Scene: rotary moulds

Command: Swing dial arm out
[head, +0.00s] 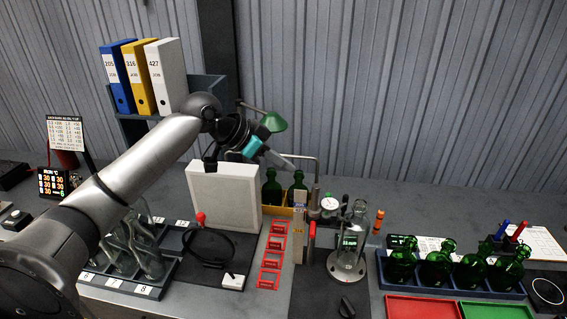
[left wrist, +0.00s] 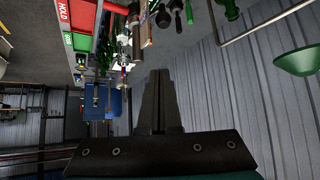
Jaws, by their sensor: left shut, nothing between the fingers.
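A round dial gauge (head: 329,204) with a white face sits on the dial arm beside an upright post (head: 315,198). Just right of it, a clear glass bottle (head: 358,225) stands on a round metal base (head: 347,267). My left gripper (head: 291,165) is above and to the left of the gauge, in the air over the back of the bench, apart from the gauge. Its fingers are together and empty, as the left wrist view (left wrist: 160,72) also shows. I cannot make out the dial arm clearly in the left wrist view. My right gripper is not in view.
A bent metal pipe (head: 317,172) rises close to my left gripper. A green lamp (head: 274,122) hangs behind it. A white box (head: 223,197) stands to the left. A rack of green bottles (head: 437,265) stands right, behind red (head: 423,307) and green trays (head: 496,310).

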